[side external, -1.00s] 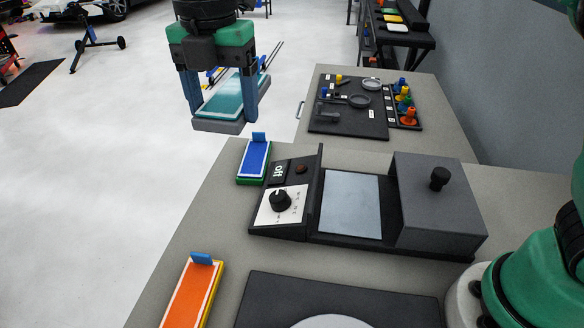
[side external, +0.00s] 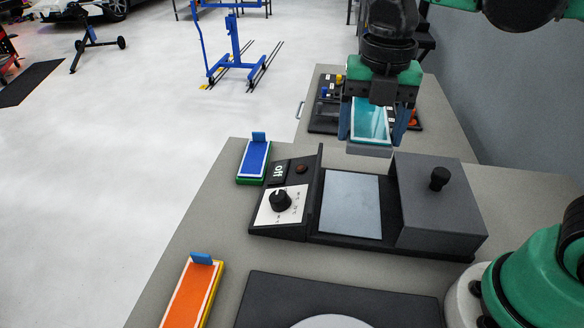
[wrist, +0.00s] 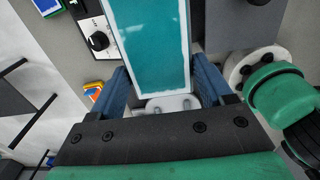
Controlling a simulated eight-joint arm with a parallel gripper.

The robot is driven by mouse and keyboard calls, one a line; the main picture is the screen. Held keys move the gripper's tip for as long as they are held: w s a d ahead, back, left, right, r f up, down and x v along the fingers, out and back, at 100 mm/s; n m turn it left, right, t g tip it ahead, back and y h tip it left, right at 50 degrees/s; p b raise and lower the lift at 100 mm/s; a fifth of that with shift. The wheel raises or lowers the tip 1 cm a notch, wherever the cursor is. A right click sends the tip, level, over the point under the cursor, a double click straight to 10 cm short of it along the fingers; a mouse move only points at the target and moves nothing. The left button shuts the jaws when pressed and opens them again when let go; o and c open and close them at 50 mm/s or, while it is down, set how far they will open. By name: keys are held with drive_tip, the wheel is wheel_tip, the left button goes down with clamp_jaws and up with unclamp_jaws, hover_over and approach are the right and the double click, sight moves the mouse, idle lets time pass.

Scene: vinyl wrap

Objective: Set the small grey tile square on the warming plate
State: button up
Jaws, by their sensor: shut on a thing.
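My gripper (side external: 372,133) is shut on the small grey tile (side external: 368,150), with blue fingers along its two sides. A teal sheet with a white border (side external: 370,120) lies on the tile and hides most of its top. In the wrist view, the teal sheet (wrist: 152,45) fills the upper middle between the fingers (wrist: 160,88). The tile is held in the air, apart from the warming plate (side external: 350,203). In the side view it appears above and behind the plate, slightly right of it. The plate is a bare, light grey rectangle in a black base.
A dark grey box with a black knob (side external: 440,205) stands right of the plate. A dial panel (side external: 282,205) and an Off sign (side external: 278,172) are left. A blue-topped block (side external: 255,160) and an orange-topped block (side external: 193,292) lie farther left. A dark round-topped base (side external: 335,305) is in front.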

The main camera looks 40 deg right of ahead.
sight(351, 217)
wheel_tip(351, 217, down, 15)
idle(0.7)
drive_tip(key=shift+f, duration=0.1)
drive_tip(key=o, duration=1.3)
